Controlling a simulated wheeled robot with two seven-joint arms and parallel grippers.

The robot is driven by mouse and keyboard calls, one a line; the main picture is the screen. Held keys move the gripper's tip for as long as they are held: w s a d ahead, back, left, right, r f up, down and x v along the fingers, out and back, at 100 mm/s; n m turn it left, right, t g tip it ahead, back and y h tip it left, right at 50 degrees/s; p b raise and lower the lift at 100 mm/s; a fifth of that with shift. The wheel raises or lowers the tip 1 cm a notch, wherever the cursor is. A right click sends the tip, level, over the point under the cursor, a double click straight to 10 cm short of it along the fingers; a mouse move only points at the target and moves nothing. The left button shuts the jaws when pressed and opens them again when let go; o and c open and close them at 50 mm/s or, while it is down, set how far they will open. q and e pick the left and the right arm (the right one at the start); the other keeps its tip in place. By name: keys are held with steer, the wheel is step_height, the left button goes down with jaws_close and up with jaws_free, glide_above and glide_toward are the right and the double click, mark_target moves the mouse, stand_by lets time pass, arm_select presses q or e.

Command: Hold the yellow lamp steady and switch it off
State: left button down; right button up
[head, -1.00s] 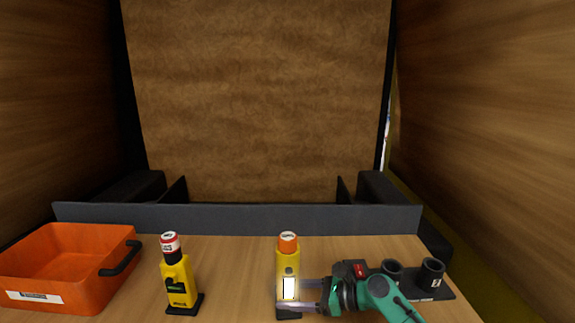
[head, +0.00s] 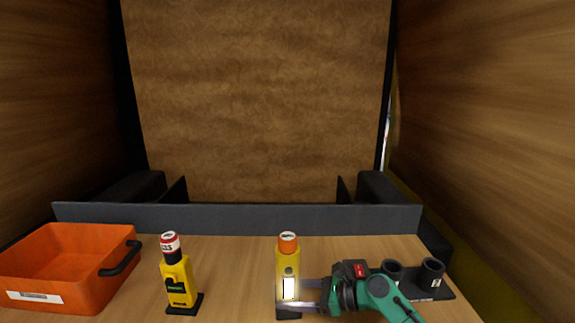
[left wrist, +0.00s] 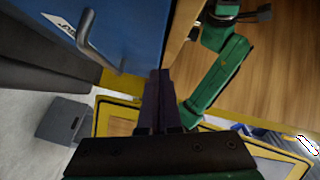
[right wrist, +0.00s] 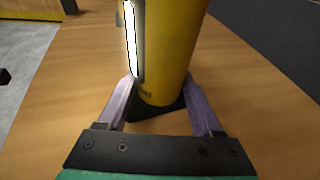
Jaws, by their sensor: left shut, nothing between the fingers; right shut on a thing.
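The yellow lamp (head: 289,266) stands upright on a black base on the table, right of the middle in the head view. It has an orange top, and its white front panel is glowing. My right gripper (head: 289,292) is shut on its lower part from the right. In the right wrist view the fingers (right wrist: 161,88) lie on either side of the lamp body (right wrist: 172,45), just above its base, and the lit strip is at its left. My left gripper (left wrist: 157,80) is shut and empty, away from the lamp; it shows only in the left wrist view.
A yellow device (head: 177,283) with a red-and-white top stands left of the lamp. An orange bin (head: 112,281) is at the far left. A black holder with two cups (head: 433,269) is at the right. A blue surface with a handle (left wrist: 120,30) is near my left gripper.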

mark_target(285, 286)
arm_select(q)
steer(key=w+a+r+n+t+h, duration=0.1)
steer(key=w+r+n+t+h, duration=0.2)
steer(key=r, duration=1.2)
steer(key=w+a+n+y, duration=0.1)
steer(key=w+n, duration=0.1)
steer(key=w, duration=0.2)
steer(key=w+a+n+t+y, duration=0.1)
steer(key=w+n, duration=0.1)
steer(key=w, duration=0.3)
steer(key=w+a+n+y, duration=0.1)
steer(key=w+n, duration=0.1)
steer(key=w, duration=0.3)
steer(key=shift+a+t+y, duration=0.3)
steer(key=shift+a, duration=0.05)
steer(key=shift+w, duration=0.15)
steer(key=shift+w, duration=0.35)
steer(key=shift+s, duration=0.5)
steer(key=shift+s, duration=0.1)
